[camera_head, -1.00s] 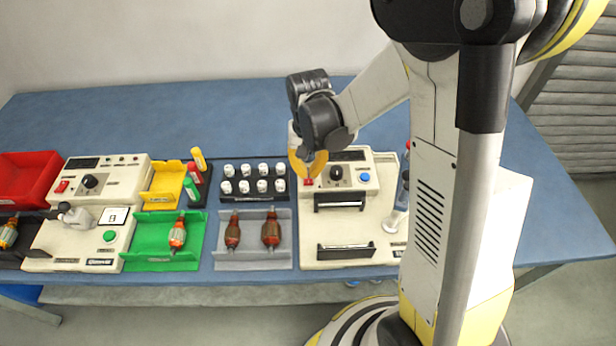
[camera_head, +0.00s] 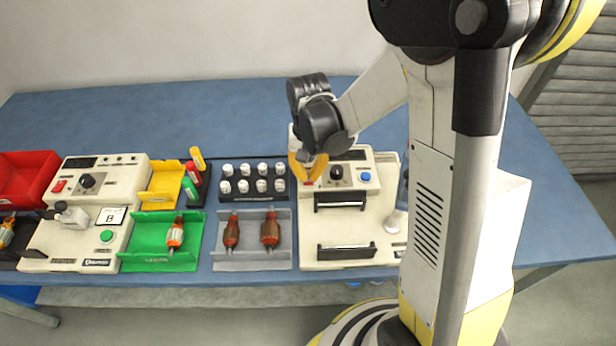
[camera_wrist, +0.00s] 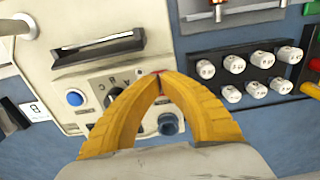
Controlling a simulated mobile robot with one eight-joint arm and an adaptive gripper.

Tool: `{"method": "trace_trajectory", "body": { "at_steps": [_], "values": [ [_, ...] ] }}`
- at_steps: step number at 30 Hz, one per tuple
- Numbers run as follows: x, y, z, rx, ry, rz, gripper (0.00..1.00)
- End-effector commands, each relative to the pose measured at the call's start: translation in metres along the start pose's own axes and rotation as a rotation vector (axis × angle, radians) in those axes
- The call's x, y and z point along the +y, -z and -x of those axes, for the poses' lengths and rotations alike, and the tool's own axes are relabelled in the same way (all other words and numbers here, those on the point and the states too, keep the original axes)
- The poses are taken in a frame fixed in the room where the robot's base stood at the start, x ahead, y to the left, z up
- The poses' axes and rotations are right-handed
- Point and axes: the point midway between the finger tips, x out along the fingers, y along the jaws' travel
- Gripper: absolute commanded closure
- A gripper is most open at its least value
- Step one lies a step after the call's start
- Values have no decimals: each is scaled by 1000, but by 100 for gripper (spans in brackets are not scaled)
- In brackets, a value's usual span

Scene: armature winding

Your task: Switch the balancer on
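The balancer (camera_head: 384,235) is the cream machine right of centre, with a black display, a dark knob (camera_head: 336,173), a blue button (camera_head: 365,177) and two black supports. Its red switch (camera_head: 308,184) shows only in part below my gripper (camera_head: 309,177). My yellow fingers point down at the left end of its front panel. In the wrist view my gripper (camera_wrist: 160,76) has its tips together with nothing seen between them. A sliver of red shows right at the tips. The tips hide most of the switch, so I cannot tell its position or whether they touch it.
A second cream machine (camera_head: 120,172) with its own red switch stands at the left. Between them are a green tray (camera_head: 140,262), a grey tray (camera_head: 285,262) with two brown armatures (camera_head: 270,232), and a black rack (camera_head: 257,197) of white spools. The back of the blue table (camera_head: 220,115) is clear.

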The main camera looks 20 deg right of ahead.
Motion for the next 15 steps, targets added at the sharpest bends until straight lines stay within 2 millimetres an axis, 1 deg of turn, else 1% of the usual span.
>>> {"method": "trace_trajectory", "body": {
  "at_steps": [15],
  "values": [
    [0,0,-8,0,0,0,100]
  ]
}}
